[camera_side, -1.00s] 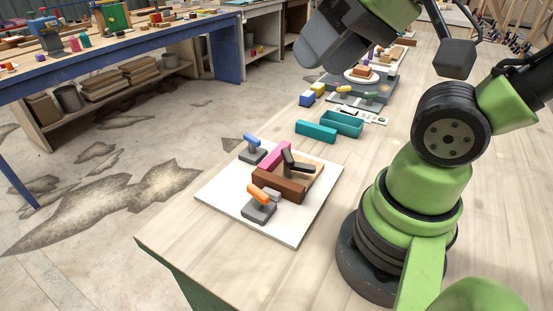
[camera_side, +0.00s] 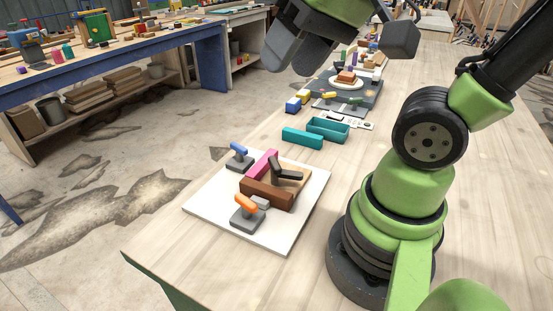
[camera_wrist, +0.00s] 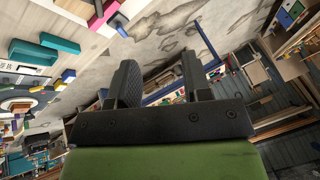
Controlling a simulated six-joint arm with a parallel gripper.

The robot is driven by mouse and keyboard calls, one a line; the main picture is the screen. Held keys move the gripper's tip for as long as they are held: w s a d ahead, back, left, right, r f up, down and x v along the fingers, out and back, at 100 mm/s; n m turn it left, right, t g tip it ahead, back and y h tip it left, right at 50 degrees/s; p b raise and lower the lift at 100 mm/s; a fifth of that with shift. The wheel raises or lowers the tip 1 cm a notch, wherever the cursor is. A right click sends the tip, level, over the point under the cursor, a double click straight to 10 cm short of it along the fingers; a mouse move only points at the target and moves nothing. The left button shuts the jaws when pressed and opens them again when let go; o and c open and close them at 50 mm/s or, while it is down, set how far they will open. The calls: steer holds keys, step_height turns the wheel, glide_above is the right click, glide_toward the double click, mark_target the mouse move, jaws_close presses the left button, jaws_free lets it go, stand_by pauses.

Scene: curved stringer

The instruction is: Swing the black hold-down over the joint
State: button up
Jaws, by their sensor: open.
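The black hold-down (camera_side: 284,169) stands at the tan wood piece (camera_side: 300,184) on the white board (camera_side: 228,229). Its dark arm points down to the right, beside the corner where the pink bar (camera_side: 263,163) and the brown block (camera_side: 266,194) come near each other. Its base is partly hidden. My gripper (camera_side: 290,58) is high up, well beyond the board and not touching it. In the wrist view my gripper (camera_wrist: 158,64) is open, with nothing between its fingers. There the pink bar (camera_wrist: 104,14) shows at the top edge; the black hold-down cannot be made out.
A blue-handled clamp (camera_side: 239,156) and an orange-handled clamp (camera_side: 246,212) stand on the board. A teal bar (camera_side: 302,138) and teal tray (camera_side: 328,129) lie behind it. Blue and yellow blocks (camera_side: 298,101) and a grey platform (camera_side: 350,92) are farther back. The table's front is clear.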

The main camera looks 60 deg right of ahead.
steer(key=w+d+f+m+g, duration=0.2)
steer(key=w+d+f+g, duration=0.3)
steer(key=w, duration=0.3)
steer(key=m+g+y, duration=0.2)
steer(key=g, duration=0.2)
glide_toward(275, 161)
steer(key=x, duration=0.9)
steer(key=shift+a+f, duration=0.1)
steer(key=shift+c, duration=0.3)
jaws_close()
